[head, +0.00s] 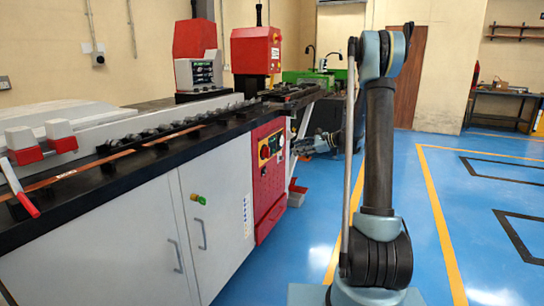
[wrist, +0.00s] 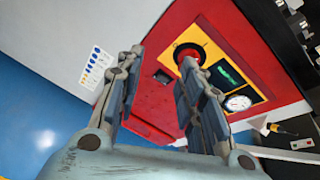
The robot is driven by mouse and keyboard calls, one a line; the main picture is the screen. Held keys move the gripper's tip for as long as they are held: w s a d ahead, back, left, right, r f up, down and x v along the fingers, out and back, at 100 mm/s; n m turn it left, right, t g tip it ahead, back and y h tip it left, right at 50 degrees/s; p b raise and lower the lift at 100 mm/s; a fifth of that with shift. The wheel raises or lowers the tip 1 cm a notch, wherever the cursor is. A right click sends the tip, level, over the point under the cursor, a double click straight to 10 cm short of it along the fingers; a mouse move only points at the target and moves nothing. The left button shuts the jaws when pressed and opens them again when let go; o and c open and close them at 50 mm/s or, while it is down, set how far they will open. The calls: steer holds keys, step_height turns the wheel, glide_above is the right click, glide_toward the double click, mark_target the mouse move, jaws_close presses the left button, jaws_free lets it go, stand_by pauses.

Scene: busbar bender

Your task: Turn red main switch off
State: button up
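The red main switch (wrist: 187,53) is a round red knob on a yellow plate (wrist: 210,47), set in the red panel (wrist: 165,95) of the bender. In the head view the same red panel (head: 268,185) is on the machine's near right end, and the switch (head: 265,152) is small there. My gripper (wrist: 161,56) is open and empty, its fingers pointing at the panel. The switch lies just beyond the right fingertip, which partly covers its lower edge; it is not between the fingers. In the head view my gripper (head: 303,147) is beside the panel's right edge.
A green display (wrist: 229,75) and a round gauge (wrist: 238,103) sit beside the switch. The bench top (head: 130,150) overhangs the panel. Open blue floor (head: 400,200) lies to the right.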

steer(key=w+d+f+m+t+y, duration=0.1)
steer(key=w+f+m+y, duration=0.3)
steer(key=w+f, duration=0.5)
steer(key=m, duration=0.1)
glide_toward(267, 153)
steer(key=x, duration=0.7)
steer(key=shift+w+r+t, duration=0.2)
steer(key=shift+w+t, duration=0.1)
steer(key=shift+w, duration=0.15)
steer(key=shift+a, duration=0.15)
jaws_close()
